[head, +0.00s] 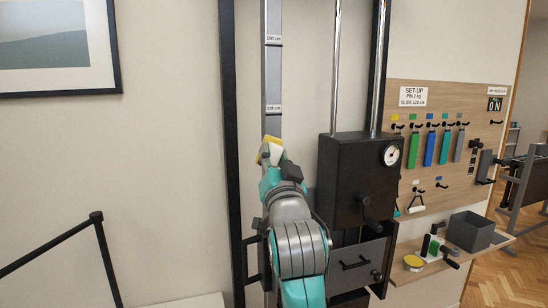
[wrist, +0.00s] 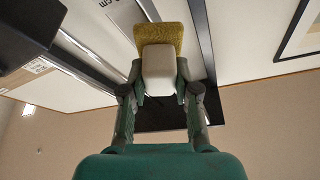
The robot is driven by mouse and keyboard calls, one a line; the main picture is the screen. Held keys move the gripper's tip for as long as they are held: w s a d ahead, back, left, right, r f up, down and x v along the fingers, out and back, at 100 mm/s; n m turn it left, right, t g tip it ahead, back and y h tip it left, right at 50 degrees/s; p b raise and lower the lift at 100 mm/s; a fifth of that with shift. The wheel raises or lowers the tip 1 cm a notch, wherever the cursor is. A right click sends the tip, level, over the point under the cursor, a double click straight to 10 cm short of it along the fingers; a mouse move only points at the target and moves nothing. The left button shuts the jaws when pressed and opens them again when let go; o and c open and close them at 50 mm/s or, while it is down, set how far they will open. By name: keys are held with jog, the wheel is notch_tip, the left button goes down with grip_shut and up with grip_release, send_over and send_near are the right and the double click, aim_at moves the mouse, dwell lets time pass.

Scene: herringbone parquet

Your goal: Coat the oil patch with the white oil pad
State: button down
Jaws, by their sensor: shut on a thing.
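My gripper (head: 275,161) is shut on the white oil pad (head: 276,149), a white block with a yellow face. In the wrist view the white block (wrist: 158,65) sits between the fingers of my gripper (wrist: 159,82), with its yellow face (wrist: 159,36) beyond the fingertips. The pad is in front of the grey upright rail (head: 273,75), below its lower label. I cannot tell whether it touches the rail. I cannot make out the oil patch in either view.
A black box with a dial (head: 360,180) stands right of my arm, beneath chrome rods. Further right are a pegboard (head: 445,95) with coloured hanging tools and a shelf with a grey bin (head: 470,232) and a yellow-topped tin (head: 413,262). A black handrail (head: 55,243) is at lower left.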

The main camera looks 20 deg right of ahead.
aim_at(273, 147)
jog(key=shift+w, duration=0.95)
dwell(0.3)
jog(key=shift+r, duration=1.65)
jog(key=shift+d, duration=2)
